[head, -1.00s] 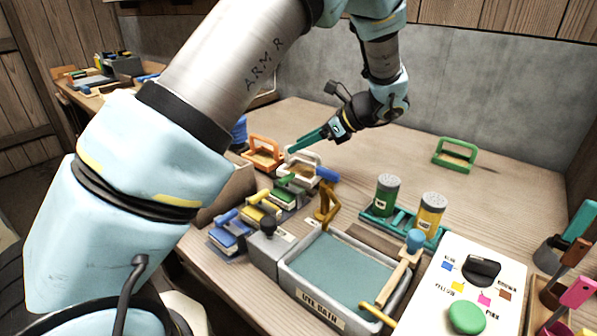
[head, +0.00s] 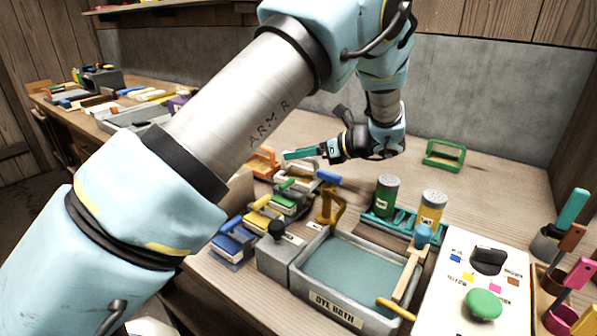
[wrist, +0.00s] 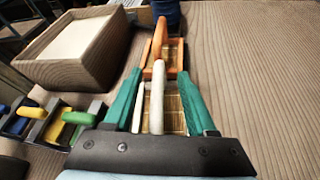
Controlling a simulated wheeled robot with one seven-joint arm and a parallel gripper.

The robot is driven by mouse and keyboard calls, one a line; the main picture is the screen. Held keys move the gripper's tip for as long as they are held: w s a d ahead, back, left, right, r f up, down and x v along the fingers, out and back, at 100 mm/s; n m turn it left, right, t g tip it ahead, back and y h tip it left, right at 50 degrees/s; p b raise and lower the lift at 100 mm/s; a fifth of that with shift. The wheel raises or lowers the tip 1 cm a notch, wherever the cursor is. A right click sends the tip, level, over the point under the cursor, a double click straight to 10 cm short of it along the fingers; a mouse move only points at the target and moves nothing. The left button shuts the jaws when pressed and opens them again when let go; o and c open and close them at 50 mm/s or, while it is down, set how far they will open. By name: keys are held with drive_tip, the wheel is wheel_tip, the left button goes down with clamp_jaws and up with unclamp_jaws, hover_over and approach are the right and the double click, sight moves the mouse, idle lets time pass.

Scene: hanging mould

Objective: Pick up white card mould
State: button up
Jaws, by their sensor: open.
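The white card mould (wrist: 156,100) lies between the two teal fingers of my open gripper (wrist: 159,80) in the wrist view. Its white handle bar runs lengthwise between the fingers, with gaps on both sides, and a tan slatted screen shows below it. In the head view, my gripper (head: 288,156) is low over the white card mould (head: 303,168), which is partly hidden behind the fingers. I cannot tell whether the fingers touch it.
An orange mould (wrist: 168,52) stands just beyond the white one. A box (wrist: 75,45) is at the left. Blue, yellow and green handled blocks (head: 232,238) sit nearer. The dye bath (head: 350,280) is in front. A green mould (head: 443,155) stands farther right, with bare table around it.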

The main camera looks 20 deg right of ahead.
drive_tip(key=x, duration=0.3)
drive_tip(key=shift+w, duration=0.1)
clamp_jaws()
idle(0.5)
